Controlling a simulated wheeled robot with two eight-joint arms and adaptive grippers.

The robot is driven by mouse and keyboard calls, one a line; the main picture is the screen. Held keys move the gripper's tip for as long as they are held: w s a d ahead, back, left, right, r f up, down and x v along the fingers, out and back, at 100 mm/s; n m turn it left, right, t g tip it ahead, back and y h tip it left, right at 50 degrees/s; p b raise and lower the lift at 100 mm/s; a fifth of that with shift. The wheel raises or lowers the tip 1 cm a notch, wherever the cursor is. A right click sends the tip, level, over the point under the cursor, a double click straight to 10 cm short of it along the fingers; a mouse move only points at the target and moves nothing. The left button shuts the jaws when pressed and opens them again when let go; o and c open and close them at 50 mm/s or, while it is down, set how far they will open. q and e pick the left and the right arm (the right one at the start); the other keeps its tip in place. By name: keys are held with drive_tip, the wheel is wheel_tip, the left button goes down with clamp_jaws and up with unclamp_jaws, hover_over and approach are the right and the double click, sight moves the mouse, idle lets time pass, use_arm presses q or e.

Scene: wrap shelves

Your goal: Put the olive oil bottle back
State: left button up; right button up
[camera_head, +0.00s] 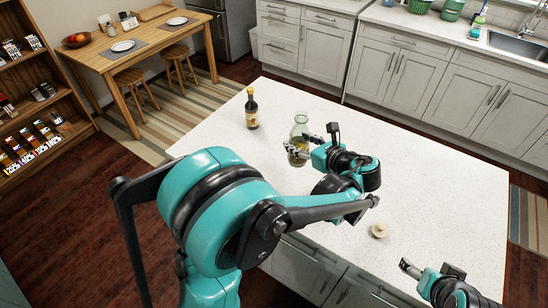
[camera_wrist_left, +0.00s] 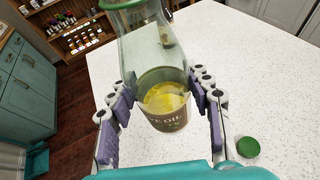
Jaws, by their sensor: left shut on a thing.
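The olive oil bottle (camera_head: 299,137) is clear glass with yellow oil low inside and a brown label. It is upright or nearly so over the white island top. My left gripper (camera_head: 299,152) is shut on its lower body. In the left wrist view the bottle (camera_wrist_left: 162,100) stands between the two finger pads of the left gripper (camera_wrist_left: 160,104), and part of the label reads "E OIL". I cannot tell whether its base touches the counter. My right gripper (camera_head: 408,268) is at the bottom right, apart from everything; its finger opening is unclear.
A dark sauce bottle (camera_head: 252,109) stands on the white island (camera_head: 420,165), left of the oil. A round cream item (camera_head: 379,230) lies near the front edge. A green lid (camera_wrist_left: 248,147) shows in the wrist view. Wooden shelves (camera_head: 40,105) with price tags stand far left, beside a dining table (camera_head: 140,62).

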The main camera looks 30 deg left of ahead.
use_arm(q)
drive_tip(key=shift+s+a+f+b, duration=0.15)
drive_tip(key=shift+a+f+b, duration=1)
drive_tip(key=shift+a+f, duration=1.3)
drive_tip(key=shift+s+a+f+b, duration=0.15)
drive_tip(key=shift+a+f+b, duration=1)
drive_tip(key=shift+a+f, duration=1.3)
drive_tip(key=shift+f, duration=0.15)
drive_tip(key=o, duration=1.6)
